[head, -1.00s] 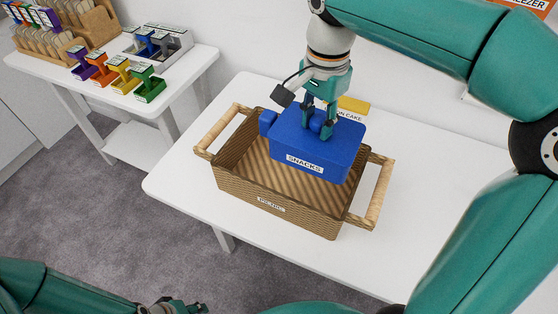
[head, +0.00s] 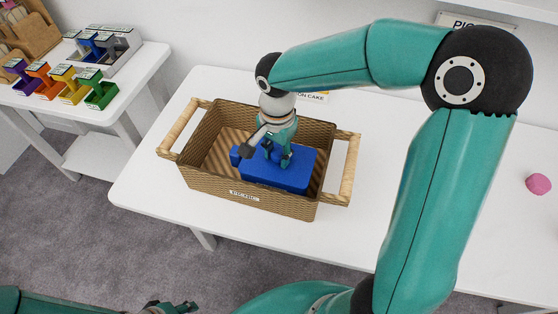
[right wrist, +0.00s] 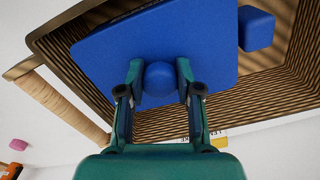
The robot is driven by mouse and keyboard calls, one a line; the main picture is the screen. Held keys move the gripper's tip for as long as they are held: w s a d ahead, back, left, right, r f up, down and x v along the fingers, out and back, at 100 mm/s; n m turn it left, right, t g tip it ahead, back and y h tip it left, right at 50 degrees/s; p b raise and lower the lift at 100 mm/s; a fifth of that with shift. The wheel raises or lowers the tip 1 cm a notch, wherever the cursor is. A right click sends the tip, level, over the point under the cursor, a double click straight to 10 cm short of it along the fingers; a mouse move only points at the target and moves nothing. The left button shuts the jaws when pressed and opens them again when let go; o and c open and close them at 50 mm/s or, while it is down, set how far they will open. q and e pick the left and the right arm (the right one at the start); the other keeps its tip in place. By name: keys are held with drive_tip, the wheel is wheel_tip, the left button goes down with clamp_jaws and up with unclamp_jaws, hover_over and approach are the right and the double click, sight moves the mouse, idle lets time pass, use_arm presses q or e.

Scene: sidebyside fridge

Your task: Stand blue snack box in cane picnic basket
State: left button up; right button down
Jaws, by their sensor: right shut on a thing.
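The blue snack box (head: 292,176) is down inside the cane picnic basket (head: 201,180), in its right part, with its lid and round knob facing up. A small blue block (head: 236,156) sticks out on its left side. My right gripper (head: 277,160) reaches down from above and is shut on the knob, which shows between the fingers in the right wrist view (right wrist: 159,78). The basket walls hide the box's bottom, so I cannot tell whether it touches the floor. My left gripper (head: 172,307) is at the bottom edge, partly cut off; its jaws are unclear.
The basket stands on a white table (head: 140,189) with wooden handles at both ends. A pink lump (head: 538,184) lies far right. A yellow-labelled card (head: 313,97) is behind the basket. A side table (head: 122,113) at left holds coloured holders and a grey tray.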

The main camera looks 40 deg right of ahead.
drive_tip(key=shift+f, duration=1.85)
drive_tip(key=c, duration=0.8)
unclamp_jaws()
wheel_tip(320, 180, up, 12)
drive_tip(key=shift+r, duration=0.1)
